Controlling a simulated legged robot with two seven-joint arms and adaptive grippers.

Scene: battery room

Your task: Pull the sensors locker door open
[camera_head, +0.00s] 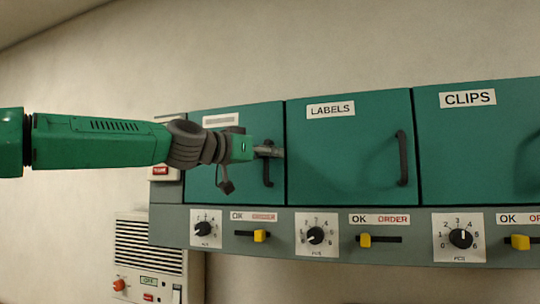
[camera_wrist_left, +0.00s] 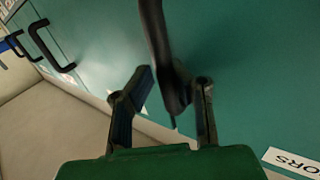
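The sensors locker door (camera_head: 212,178) is the leftmost green door in the head view and stands closed. Its label (camera_head: 221,120) is too small to read there; in the wrist view a label (camera_wrist_left: 294,163) shows the letters "ORS". My left gripper (camera_head: 270,151) is at the dark upright handle (camera_head: 267,172) of this door. In the wrist view the two fingers of my left gripper (camera_wrist_left: 168,96) stand apart, with the handle (camera_wrist_left: 158,40) between them, nearer the right finger. I cannot tell whether they touch. My right gripper is not in view.
The closed LABELS (camera_head: 345,160) and CLIPS (camera_head: 475,150) doors continue to the right. Below runs a grey panel (camera_head: 280,246) with dials and yellow sliders. A vented white unit (camera_head: 150,260) is at lower left. The wall above is clear.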

